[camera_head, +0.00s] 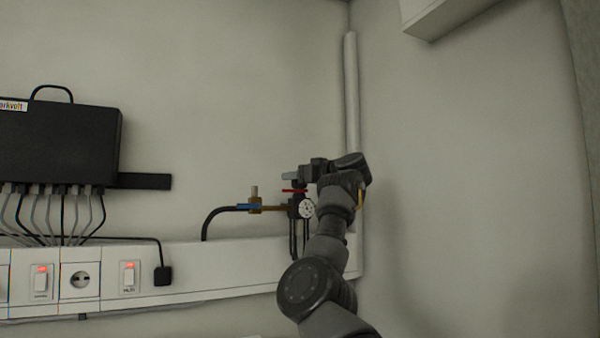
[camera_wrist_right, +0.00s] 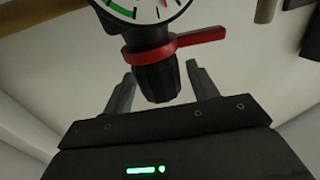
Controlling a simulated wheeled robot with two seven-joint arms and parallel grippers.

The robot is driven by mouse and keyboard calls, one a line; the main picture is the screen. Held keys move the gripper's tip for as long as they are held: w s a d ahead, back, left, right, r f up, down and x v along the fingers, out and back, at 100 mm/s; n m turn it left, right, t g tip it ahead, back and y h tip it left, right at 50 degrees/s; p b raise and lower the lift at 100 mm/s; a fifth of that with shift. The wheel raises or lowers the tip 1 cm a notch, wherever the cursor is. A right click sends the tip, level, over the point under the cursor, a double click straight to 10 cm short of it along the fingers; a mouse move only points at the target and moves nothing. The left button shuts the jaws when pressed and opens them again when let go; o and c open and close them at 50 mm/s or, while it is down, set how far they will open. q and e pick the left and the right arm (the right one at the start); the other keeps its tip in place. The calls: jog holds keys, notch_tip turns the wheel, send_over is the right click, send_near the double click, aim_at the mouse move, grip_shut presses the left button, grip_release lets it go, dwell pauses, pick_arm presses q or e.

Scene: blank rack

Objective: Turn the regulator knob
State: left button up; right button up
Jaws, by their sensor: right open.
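The regulator knob (camera_wrist_right: 158,82) is black and ribbed, with a red lever (camera_wrist_right: 180,46) above it and a round white gauge (camera_wrist_right: 140,8) at the top of the right wrist view. My right gripper (camera_wrist_right: 155,85) is open, with one finger on each side of the knob; I cannot tell whether either touches it. In the head view the gauge (camera_head: 307,209) shows on the regulator (camera_head: 294,206), and my right gripper (camera_head: 298,176) is at its top, where the knob is largely hidden. My left gripper is not in view.
A brass valve with a blue lever (camera_head: 248,206) and black hose (camera_head: 212,215) is left of the regulator. A white trunking (camera_head: 215,262) with switches and a socket runs below. A black box (camera_head: 58,143) with cables hangs at left. A vertical pipe (camera_head: 351,95) stands in the corner.

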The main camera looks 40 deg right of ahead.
jog(key=c, duration=1)
jog(key=shift+h, duration=0.3)
